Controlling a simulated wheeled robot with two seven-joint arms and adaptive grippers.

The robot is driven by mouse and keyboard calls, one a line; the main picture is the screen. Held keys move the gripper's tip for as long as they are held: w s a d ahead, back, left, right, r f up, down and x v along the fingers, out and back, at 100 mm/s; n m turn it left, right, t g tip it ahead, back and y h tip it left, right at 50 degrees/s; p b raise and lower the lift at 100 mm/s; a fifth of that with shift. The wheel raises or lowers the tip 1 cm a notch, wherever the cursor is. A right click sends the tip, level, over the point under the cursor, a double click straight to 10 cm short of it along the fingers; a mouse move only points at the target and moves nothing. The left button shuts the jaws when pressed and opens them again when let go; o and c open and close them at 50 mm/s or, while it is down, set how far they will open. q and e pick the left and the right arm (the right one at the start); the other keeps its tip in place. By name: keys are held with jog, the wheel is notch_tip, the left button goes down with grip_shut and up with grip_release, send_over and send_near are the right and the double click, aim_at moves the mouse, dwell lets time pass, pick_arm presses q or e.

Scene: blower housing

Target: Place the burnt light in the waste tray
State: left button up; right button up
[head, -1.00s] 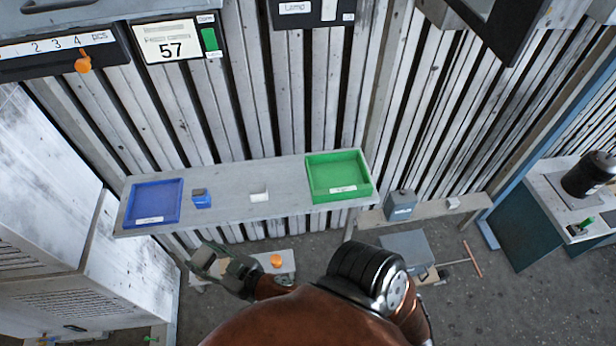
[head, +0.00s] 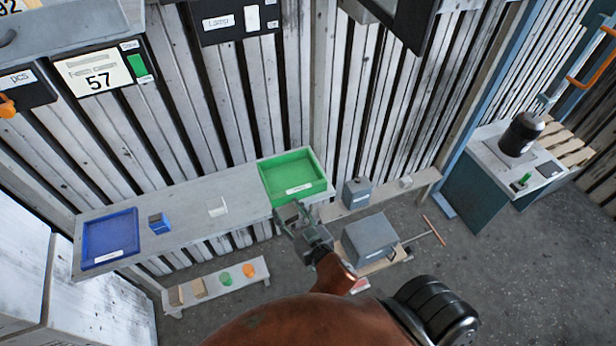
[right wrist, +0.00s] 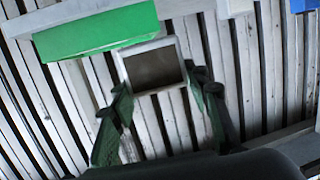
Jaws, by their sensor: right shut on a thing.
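My right gripper (head: 293,211) is just in front of the near edge of the green tray (head: 295,190), at the right end of the shelf. In the right wrist view the fingers (right wrist: 160,84) are shut on a square light with a pale rim and dark face (right wrist: 154,68), which looks like the burnt light. The green tray (right wrist: 95,32) shows beyond it at upper left. A blue tray (head: 108,254) lies at the shelf's left end. Both trays have labels too small to read, so I cannot tell which is for waste. My left gripper is out of view.
On the shelf (head: 186,216) between the trays are a small blue block (head: 159,223) and a white piece (head: 217,207). A low bench (head: 220,295) below holds several small parts. A grey box (head: 370,239) stands right of my gripper. A ribbed wall rises behind.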

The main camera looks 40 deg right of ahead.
jog(key=w+d+r+m+h+p, duration=0.1)
jog(key=w+d+r+p, duration=0.15)
jog(key=d, duration=0.35)
jog(key=w+d+r+m+h+p, duration=0.1)
jog(key=d+r+p, duration=0.1)
jog(key=d+r, duration=0.35)
jog(key=w+f, duration=0.3)
jog(key=w, duration=0.1)
jog(key=w+f, duration=0.7)
jog(key=w, duration=0.1)
jog(key=shift+w+d+f, duration=0.15)
jog(key=shift+w, duration=0.25)
jog(key=shift+w+f, duration=0.4)
jog(key=shift+f, duration=1.6)
jog(key=shift+f, duration=0.1)
jog(key=o, duration=1.2)
jog(key=shift+f+g, duration=0.1)
jog(key=shift+g, duration=0.2)
